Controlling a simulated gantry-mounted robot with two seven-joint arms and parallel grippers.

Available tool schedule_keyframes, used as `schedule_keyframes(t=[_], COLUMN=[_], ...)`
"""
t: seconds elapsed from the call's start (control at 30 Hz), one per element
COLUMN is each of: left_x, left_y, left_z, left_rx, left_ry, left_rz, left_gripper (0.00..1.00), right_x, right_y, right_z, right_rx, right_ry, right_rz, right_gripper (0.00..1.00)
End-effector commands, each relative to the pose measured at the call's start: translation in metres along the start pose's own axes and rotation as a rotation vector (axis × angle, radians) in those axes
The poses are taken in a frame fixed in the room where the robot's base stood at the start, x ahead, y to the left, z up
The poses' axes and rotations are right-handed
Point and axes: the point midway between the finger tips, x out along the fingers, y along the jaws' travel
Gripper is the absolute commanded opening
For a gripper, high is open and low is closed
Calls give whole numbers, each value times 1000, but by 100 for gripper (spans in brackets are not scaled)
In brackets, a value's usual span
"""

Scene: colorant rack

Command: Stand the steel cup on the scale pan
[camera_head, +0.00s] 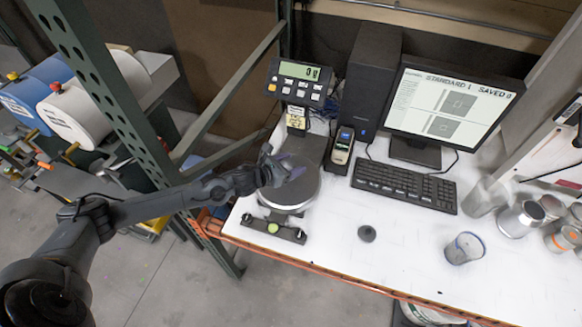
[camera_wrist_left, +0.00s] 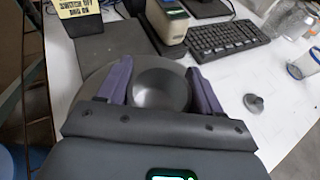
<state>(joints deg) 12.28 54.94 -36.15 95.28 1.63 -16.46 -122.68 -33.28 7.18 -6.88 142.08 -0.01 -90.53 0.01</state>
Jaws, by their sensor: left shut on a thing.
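My left gripper (camera_head: 290,172) reaches in from the left over the round scale pan (camera_head: 302,191). In the left wrist view its two purple fingers (camera_wrist_left: 160,90) are shut on the steel cup (camera_wrist_left: 160,92), one on each side of its round, dark grey body. The cup is upright or nearly so, with its open mouth showing. The pan's rim (camera_wrist_left: 97,82) shows around and below the fingers. I cannot tell whether the cup's bottom touches the pan. In the head view the cup is mostly hidden by the gripper. My right gripper is not in view.
The scale display (camera_head: 300,78) stands behind the pan, with a handheld device (camera_head: 341,151) to its right. A keyboard (camera_head: 405,184), monitor (camera_head: 449,105), small dark knobbed lid (camera_head: 367,233), clear blue-rimmed cup (camera_head: 464,248) and several metal containers (camera_head: 519,219) occupy the white bench further right.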

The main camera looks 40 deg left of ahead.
Motion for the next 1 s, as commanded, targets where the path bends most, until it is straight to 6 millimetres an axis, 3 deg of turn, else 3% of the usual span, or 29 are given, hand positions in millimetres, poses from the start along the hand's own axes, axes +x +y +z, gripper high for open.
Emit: schedule_keyframes(t=[0.2,0.6,0.63,0.7,0.8,1.0], left_x=[8,10,10,9,9,9], left_y=[0,-1,-1,-1,-1,-1], left_z=[-18,-23,-24,-22,-22,-22], left_rx=[-1,0,1,0,0,0], left_ry=[-1,-1,0,0,1,0], left_rz=[0,-1,-1,-1,-1,-1], left_gripper=[28,28,67,77,91,91], right_x=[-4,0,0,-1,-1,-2], right_y=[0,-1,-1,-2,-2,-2], right_z=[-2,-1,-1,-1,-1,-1], right_rx=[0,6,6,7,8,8], right_ry=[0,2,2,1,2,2], right_rz=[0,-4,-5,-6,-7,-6], right_gripper=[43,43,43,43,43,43])
